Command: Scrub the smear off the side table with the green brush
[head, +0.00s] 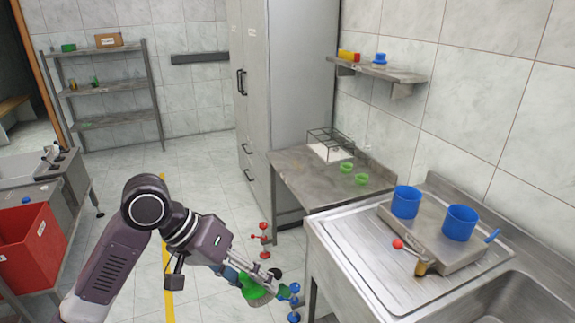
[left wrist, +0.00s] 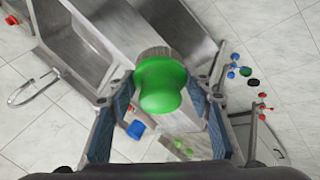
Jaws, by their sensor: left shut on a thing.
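My left gripper (head: 258,279) is shut on a green, knob-shaped thing, which I take to be the green brush (head: 256,292). In the left wrist view the brush (left wrist: 162,88) sits between the two finger pads of the gripper (left wrist: 163,84), with a grey-beige part beyond the knob. In the head view it is held in the air, left of the sink unit and in front of the side table (head: 300,172). The side table's top is grey and mottled; I cannot make out a distinct smear. My right gripper is not in view.
The sink unit (head: 345,250) carries a raised tray with blue cups (head: 460,222). A tall cabinet (head: 290,80) stands behind. Red and blue pieces show near the gripper.

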